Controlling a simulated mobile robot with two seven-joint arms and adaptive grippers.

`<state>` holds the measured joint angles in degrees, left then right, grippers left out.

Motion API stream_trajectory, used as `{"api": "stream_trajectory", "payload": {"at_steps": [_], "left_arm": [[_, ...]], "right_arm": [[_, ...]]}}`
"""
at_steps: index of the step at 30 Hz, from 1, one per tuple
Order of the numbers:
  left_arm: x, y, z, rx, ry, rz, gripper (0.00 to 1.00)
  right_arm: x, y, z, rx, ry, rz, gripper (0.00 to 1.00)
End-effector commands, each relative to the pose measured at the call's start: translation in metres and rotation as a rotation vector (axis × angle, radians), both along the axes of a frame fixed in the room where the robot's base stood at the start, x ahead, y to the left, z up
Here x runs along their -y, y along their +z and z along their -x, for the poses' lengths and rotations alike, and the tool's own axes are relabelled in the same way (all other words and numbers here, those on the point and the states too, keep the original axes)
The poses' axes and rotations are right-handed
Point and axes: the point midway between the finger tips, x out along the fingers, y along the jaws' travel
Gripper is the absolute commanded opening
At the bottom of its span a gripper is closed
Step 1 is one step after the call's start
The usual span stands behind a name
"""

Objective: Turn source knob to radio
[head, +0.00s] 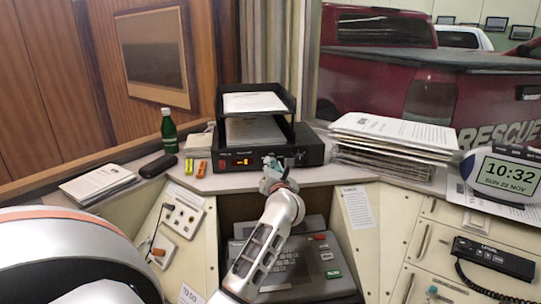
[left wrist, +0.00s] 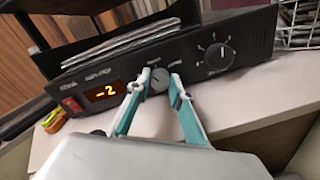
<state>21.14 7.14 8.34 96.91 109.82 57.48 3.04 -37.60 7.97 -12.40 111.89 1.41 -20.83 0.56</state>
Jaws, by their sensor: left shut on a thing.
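A black amplifier unit (head: 212,157) sits on the console shelf, and its front also shows in the left wrist view (left wrist: 245,50). It has a lit orange display (left wrist: 103,92) reading -2 and a red switch (left wrist: 72,104). The small grey source knob (left wrist: 160,82) is right of the display, between my left fingertips. My left gripper (left wrist: 160,76) is shut on this knob; in the head view my left gripper (head: 277,178) hides it. The labels above the knob are too blurred to read, and I cannot tell its setting. A larger black knob (left wrist: 219,56) is farther right. My right gripper is not in view.
Paper trays (head: 257,103) stand on the unit. A green bottle (head: 169,130) and highlighters (head: 201,169) are to its left. A paper stack (head: 390,133) stands close on the right, with a clock (head: 505,172) beyond. A keyboard machine (head: 315,262) lies below the arm.

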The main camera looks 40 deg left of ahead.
Motion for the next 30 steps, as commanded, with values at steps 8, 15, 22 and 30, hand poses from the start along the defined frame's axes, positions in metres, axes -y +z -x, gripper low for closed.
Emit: {"api": "stream_trajectory", "payload": {"at_steps": [8, 15, 22, 30], "left_arm": [[0.0, 0.002, 0.0, -0.185, 0.0, -0.144, 0.0], [0.0, -0.001, 0.0, -0.289, 0.001, -0.227, 0.0], [0.001, -0.001, 0.0, -0.341, 0.0, -0.27, 0.0], [0.001, -0.001, 0.0, -0.355, 0.0, -0.281, 0.0]], "right_arm": [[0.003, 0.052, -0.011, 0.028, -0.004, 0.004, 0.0], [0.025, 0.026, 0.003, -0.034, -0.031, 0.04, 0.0], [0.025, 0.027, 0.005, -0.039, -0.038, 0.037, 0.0], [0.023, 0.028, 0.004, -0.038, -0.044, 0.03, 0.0]]}}
